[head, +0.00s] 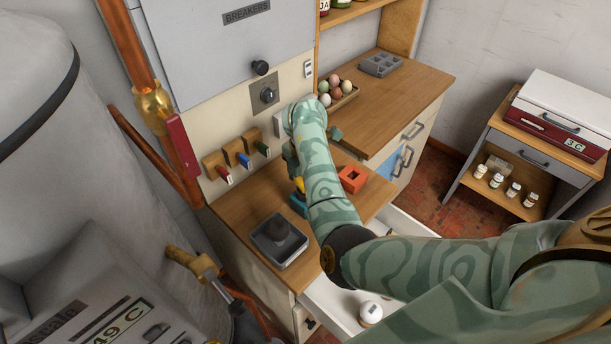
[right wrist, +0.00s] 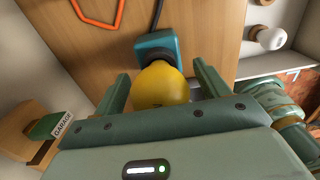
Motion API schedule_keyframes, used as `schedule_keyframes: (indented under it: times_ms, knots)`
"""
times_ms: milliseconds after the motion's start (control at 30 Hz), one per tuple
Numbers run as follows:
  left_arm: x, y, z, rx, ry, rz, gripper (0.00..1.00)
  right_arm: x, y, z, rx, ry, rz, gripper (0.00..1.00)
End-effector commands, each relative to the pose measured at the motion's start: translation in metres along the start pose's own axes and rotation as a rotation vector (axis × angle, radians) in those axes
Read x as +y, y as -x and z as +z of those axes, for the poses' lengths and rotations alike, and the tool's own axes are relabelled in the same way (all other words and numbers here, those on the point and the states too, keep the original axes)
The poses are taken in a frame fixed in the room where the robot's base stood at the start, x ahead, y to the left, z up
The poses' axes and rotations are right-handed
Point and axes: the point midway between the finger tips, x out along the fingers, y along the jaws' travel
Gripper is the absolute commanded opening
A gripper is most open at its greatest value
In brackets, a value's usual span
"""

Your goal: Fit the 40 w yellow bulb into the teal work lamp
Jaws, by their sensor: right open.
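The yellow bulb (right wrist: 158,88) shows between the two fingers of my right gripper (right wrist: 165,82) in the right wrist view. The fingers are open, with a gap on each side of the bulb. Just beyond the bulb is the teal work lamp (right wrist: 157,44) with a dark socket collar against the bulb. I cannot tell how firmly the bulb is seated. In the head view, bits of the yellow bulb (head: 299,186) and the teal lamp (head: 297,206) show beside my right forearm, which hides most of them. My left gripper is not in view.
A white bulb (head: 370,313) is in the open drawer below.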

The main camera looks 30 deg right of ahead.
Motion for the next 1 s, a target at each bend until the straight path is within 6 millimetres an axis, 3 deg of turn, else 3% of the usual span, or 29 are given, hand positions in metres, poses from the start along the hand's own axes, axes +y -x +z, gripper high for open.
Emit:
schedule_keyframes:
  times_ms: [167,600,800,1000]
  knots:
    - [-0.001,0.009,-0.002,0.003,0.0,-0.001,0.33,0.001,0.021,0.0,-0.001,-0.001,0.004,0.74]
    - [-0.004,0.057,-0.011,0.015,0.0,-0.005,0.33,0.001,0.136,0.0,0.001,-0.001,0.005,0.74]
    - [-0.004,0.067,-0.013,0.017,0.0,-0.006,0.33,0.001,0.16,0.0,0.001,0.0,0.001,0.74]
    - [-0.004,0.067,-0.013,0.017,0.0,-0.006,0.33,0.001,0.163,0.0,0.001,0.0,0.0,0.74]
